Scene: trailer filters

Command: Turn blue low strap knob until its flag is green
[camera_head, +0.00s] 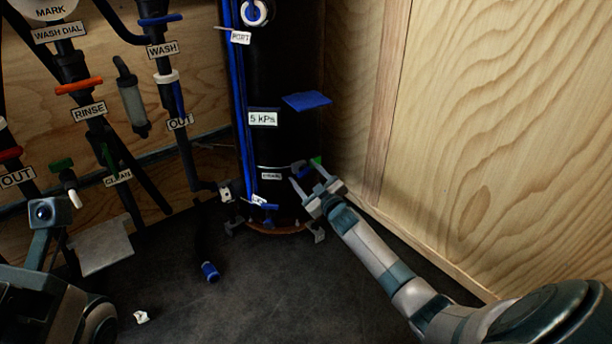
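A tall black cylinder (285,90) stands in the corner, with a small label on a pale strap (271,176) low on it. A small blue knob (298,167) shows at the strap's right end, partly hidden by my gripper. A small green flag (316,160) shows just beside it. My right gripper (306,175) reaches in from the lower right to the knob. Its two fingers are spread apart, one on the left and one on the right, with a gap between them. I cannot tell whether they touch the knob. My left gripper is not clearly visible.
A blue flap (306,101) juts from the cylinder above my gripper. A plywood wall (480,130) stands close on the right. Labelled pipes and valves (95,115) fill the left. A blue-ended hose (210,271) lies on the dark floor, which is mostly clear in front.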

